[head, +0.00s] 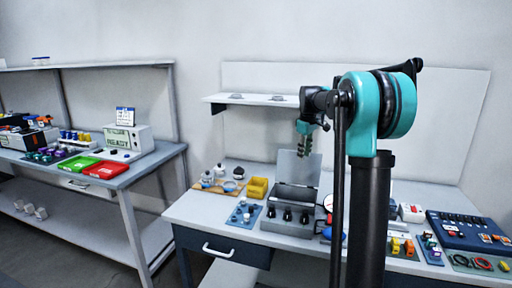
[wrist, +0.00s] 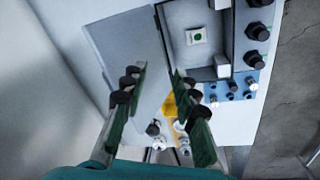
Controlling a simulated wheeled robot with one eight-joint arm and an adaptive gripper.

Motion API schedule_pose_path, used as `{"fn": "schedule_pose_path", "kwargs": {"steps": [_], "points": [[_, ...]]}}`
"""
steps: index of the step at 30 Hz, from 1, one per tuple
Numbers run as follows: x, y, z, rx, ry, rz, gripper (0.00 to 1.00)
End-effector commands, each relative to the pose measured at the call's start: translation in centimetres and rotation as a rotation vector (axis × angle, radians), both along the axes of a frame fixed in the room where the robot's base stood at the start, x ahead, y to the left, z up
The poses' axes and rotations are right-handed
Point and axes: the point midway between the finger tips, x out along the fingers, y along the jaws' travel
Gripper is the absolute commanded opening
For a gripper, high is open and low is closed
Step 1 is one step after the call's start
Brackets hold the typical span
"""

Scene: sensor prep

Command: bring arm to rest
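My arm rises in front of the right workbench in the head view. My gripper (head: 302,146) hangs fingers down, above and in front of the raised lid of a grey case (head: 288,226). In the wrist view the two dark fingers of my gripper (wrist: 159,76) are apart with nothing between them. The grey lid (wrist: 128,45) shows beyond the fingers, and the case with black knobs is to the right. My gripper appears clear of the bench and of the things on it.
A blue pad (head: 243,215) and a yellow bin (head: 257,188) are left of the case. A wall shelf (head: 250,98) is close behind my gripper. A dark blue panel (head: 470,232) lies at the right. Another bench with green and red trays (head: 104,169) stands left. Floor shows between the benches.

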Motion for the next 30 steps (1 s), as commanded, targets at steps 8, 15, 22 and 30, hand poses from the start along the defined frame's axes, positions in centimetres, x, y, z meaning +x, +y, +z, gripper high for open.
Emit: {"fn": "schedule_pose_path", "kwargs": {"steps": [8,15,22,30], "points": [[-12.0,0.7,-6.7,0.061,-0.069,-0.259,0.29],[-23.9,1.2,-13.9,0.129,-0.125,-0.485,0.29],[-34.4,1.6,-20.6,0.196,-0.169,-0.670,0.29],[-39.2,1.7,-23.7,0.230,-0.188,-0.756,0.29]]}}
